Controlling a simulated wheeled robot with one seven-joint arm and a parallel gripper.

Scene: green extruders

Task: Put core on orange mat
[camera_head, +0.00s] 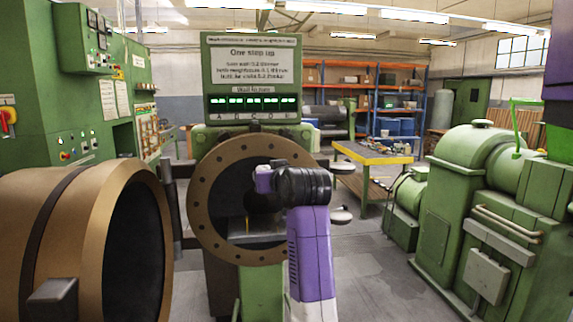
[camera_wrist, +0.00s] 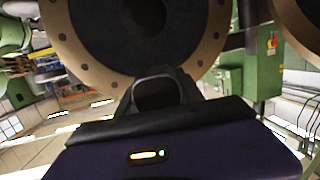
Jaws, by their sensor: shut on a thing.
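My gripper (camera_wrist: 155,75) shows in the wrist view with its dark fingers closed in a loop in front of a brown bolted flange (camera_wrist: 73,52). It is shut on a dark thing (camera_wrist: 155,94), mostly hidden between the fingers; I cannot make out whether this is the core. In the head view my purple arm reaches toward the brown flange (camera_head: 205,205) of the middle green machine, and the wrist hides the gripper's tips. I cannot see an orange mat in either view.
A large brown barrel (camera_head: 85,235) stands close at the left. A green machine (camera_head: 450,200) fills the right side. A yellow-edged workbench (camera_head: 370,153) and orange-and-blue shelving (camera_head: 360,85) stand behind. Grey floor (camera_head: 375,270) is clear between my arm and the right machine.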

